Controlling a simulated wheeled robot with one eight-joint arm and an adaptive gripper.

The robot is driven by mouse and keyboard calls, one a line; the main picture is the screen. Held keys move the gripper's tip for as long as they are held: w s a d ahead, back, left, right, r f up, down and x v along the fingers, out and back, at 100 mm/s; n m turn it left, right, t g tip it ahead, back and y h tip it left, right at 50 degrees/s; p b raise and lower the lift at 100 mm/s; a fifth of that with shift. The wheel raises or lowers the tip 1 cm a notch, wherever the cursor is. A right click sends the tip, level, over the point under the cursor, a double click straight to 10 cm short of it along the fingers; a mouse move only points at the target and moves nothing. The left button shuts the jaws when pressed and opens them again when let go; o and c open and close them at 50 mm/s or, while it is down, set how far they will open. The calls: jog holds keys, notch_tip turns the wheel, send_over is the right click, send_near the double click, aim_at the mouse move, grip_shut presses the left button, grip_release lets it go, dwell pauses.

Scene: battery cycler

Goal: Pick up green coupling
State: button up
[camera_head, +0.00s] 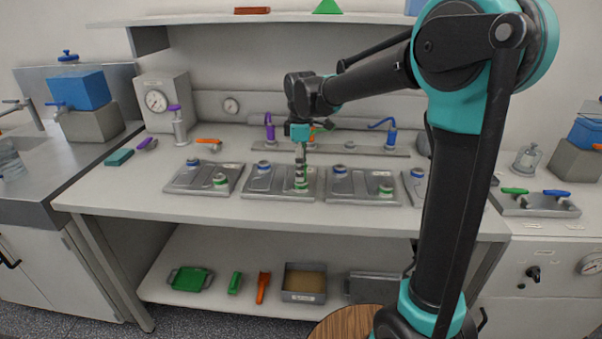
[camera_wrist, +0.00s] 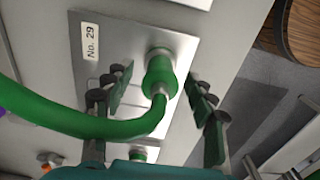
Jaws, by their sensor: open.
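The green coupling (camera_wrist: 160,74) sits on a silver port of the metal plate labelled No. 29 (camera_wrist: 115,48) in the wrist view. A thick green hose (camera_wrist: 60,118) curves from it to the left. My gripper (camera_head: 301,166) is open above the middle plate on the bench in the head view. In the wrist view its two fingers stand apart, one on each side of the coupling, with gaps visible. In the head view the coupling (camera_head: 302,187) shows only small below the gripper, partly hidden by it.
Similar plates with blue and green ports stand to the left (camera_head: 204,179) and right (camera_head: 362,187). Behind is a rail (camera_head: 345,150) with purple and blue couplings. An orange-handled item (camera_head: 208,141) lies at left. The bench front (camera_head: 270,211) is clear.

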grip_shut()
jog(key=shift+r, duration=0.1)
dwell(0.3)
notch_tip(320, 180, up, 20)
dwell(0.5)
jog(key=c, duration=0.7)
grip_release()
grip_shut()
jog(key=shift+r, duration=2.4)
